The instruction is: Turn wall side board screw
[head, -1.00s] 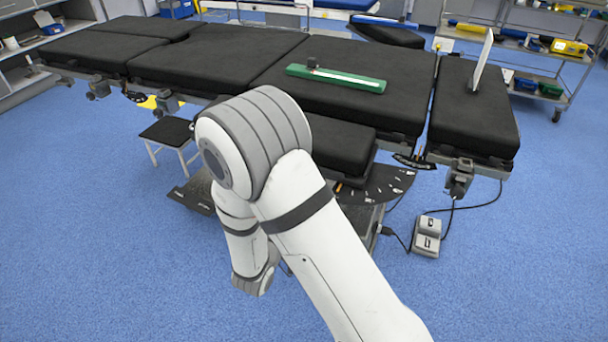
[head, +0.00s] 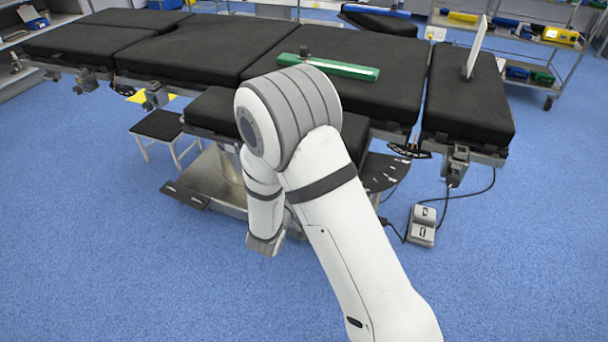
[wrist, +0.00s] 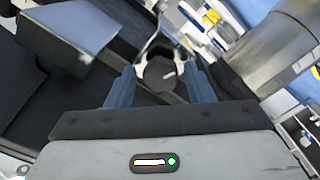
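In the wrist view my gripper (wrist: 160,88) has its two blue-grey fingers apart. A dark round knob (wrist: 158,72) with a pale mark shows between or just beyond the fingertips, with a gap on each side; I cannot tell its depth or whether it is the task's screw. In the head view a green board (head: 345,69) with a dark knob (head: 305,51) lies on the black operating table (head: 200,48). An upright white panel (head: 476,45) stands on the right table section. My arm hides my fingers in the head view.
Clamps (head: 457,160) hang along the table's near edge. A foot pedal (head: 422,224) with cables lies on the blue floor at right. A black stool (head: 160,125) stands under the table. Shelving with boxes (head: 530,75) is at back right. The floor in front is clear.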

